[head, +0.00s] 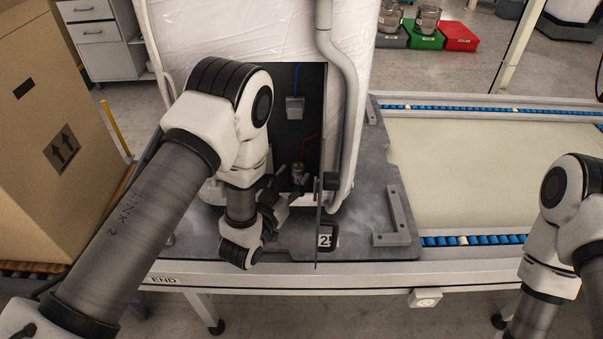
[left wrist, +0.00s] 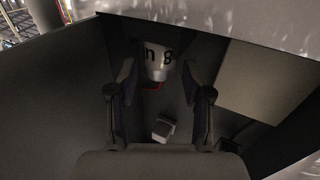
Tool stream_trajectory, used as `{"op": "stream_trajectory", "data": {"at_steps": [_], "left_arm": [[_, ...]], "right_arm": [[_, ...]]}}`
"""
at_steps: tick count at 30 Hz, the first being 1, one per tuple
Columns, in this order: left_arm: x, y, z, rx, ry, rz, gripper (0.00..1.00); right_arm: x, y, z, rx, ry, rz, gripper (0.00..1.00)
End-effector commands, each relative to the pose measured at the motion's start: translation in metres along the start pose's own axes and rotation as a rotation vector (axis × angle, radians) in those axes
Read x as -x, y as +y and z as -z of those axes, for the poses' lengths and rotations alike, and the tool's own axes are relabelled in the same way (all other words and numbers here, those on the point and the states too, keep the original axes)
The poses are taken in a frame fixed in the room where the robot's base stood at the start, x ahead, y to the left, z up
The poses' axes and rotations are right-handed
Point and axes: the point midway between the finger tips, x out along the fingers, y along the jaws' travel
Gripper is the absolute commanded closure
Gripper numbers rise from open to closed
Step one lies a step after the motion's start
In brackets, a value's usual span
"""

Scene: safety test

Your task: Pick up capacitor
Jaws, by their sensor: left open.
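The capacitor (head: 299,170) is a small cylinder inside the dark opening of the white-wrapped unit. In the left wrist view the capacitor (left wrist: 158,66) shows as a pale cylinder with dark lettering, beyond and between the fingertips. My left gripper (head: 287,187) reaches into the opening beside the capacitor. In the left wrist view my left gripper (left wrist: 158,78) is open, with one finger on each side and a gap between them. Whether a finger touches the capacitor cannot be told. My right arm is at the right edge, and its gripper is out of view.
A grey box (head: 295,108) with a blue wire is inside the opening, and a red wire runs near the capacitor. A thin panel edge (head: 319,225) and a grey pipe (head: 346,90) stand right of the opening. A cardboard box (head: 50,130) is at left.

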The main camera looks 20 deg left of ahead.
Motion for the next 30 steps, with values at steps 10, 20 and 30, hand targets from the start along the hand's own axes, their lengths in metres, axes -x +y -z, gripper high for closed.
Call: {"op": "stream_trajectory", "data": {"at_steps": [10, 20, 30], "left_arm": [[-0.034, 0.001, -0.001, 0.0, -0.002, 0.001, 0.5], [-0.034, 0.001, -0.001, 0.0, -0.002, 0.001, 1.0], [-0.037, 0.0, 0.006, 0.0, 0.0, 0.001, 1.0]], "right_arm": [[0.004, 0.0, 0.0, 0.0, 0.0, 0.0, 0.6], [0.004, 0.0, 0.0, 0.0, 0.0, 0.0, 0.6], [0.008, 0.0, 0.0, 0.0, 0.0, 0.0, 0.6]]}}
